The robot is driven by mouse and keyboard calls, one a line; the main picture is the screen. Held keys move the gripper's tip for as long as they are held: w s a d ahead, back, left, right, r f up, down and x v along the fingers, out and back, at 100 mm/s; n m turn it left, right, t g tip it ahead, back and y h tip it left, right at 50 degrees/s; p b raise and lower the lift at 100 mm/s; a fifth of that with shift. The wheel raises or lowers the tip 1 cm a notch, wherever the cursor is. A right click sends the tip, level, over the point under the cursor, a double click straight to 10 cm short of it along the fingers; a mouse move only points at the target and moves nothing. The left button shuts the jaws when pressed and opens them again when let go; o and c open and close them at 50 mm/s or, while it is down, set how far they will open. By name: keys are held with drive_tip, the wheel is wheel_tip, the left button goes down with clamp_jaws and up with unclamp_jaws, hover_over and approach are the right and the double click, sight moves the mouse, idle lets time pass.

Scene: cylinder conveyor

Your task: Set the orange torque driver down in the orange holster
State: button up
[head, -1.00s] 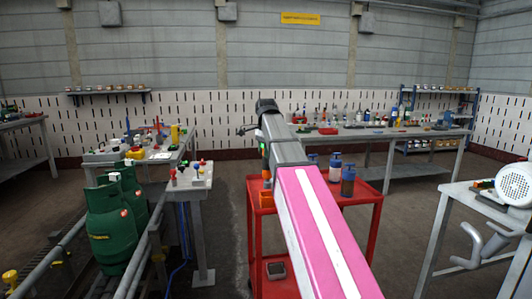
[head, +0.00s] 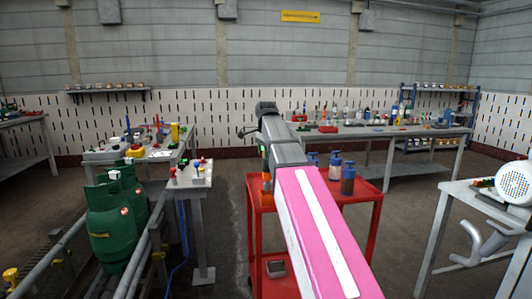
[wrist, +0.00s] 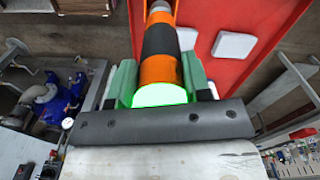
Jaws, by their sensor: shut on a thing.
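The orange torque driver (wrist: 158,70) is between the green finger pads of my gripper (wrist: 158,82) in the wrist view. It has a black band and a glowing green-white near end. Its far end points to the top of the picture, where a grey tip and orange edges show. In the head view, the orange holster (head: 266,198) seems to be the small orange shape at the left edge of the red cart, under my gripper, partly hidden by my arm. I cannot tell whether the driver touches it or is inside it.
The red cart (head: 352,203) also carries blue-capped bottles (head: 347,180) to the right of my arm. Green gas cylinders (head: 112,220) stand by a conveyor at the left. A grey table (head: 455,205) stands at the right. White pads (wrist: 234,45) lie on the red surface.

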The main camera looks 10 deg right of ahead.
sight(266, 169)
drive_tip(key=shift+f, duration=1.9)
drive_tip(key=shift+f, duration=1.5)
drive_tip(key=o, duration=1.2)
